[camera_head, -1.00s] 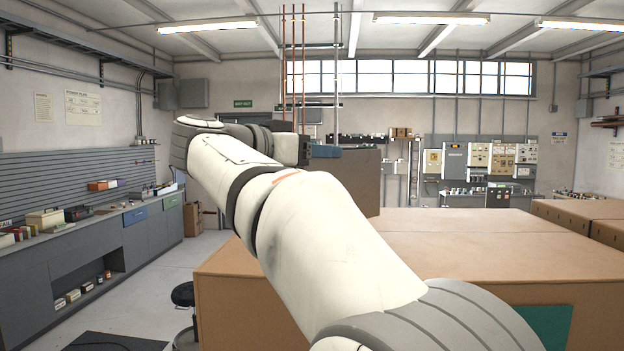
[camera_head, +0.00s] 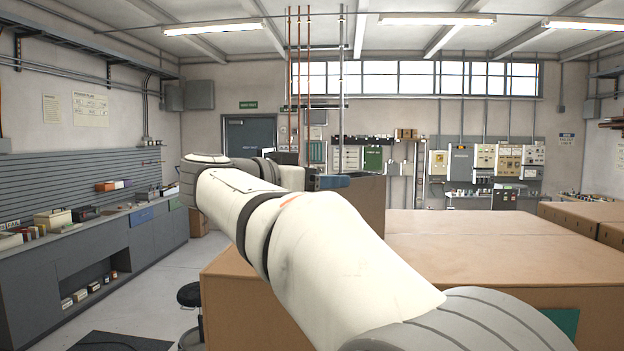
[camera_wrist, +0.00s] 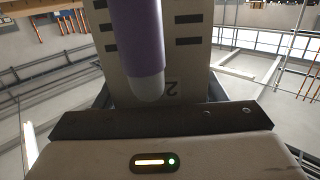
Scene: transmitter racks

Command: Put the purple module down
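The purple module (camera_wrist: 138,40) is a rounded cylinder with a grey end, close up in the upper middle of the wrist view. Its grey end lies near the dark front edge of my gripper's body. Behind it is a pale plate with dark bars and an upside-down digit.
A large cardboard-brown block (camera_head: 470,240) fills the middle and right. A grey workbench (camera_head: 70,260) with small items runs along the left wall. A dark stool (camera_head: 190,295) stands near the block. Electrical panels (camera_head: 485,160) line the back wall.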

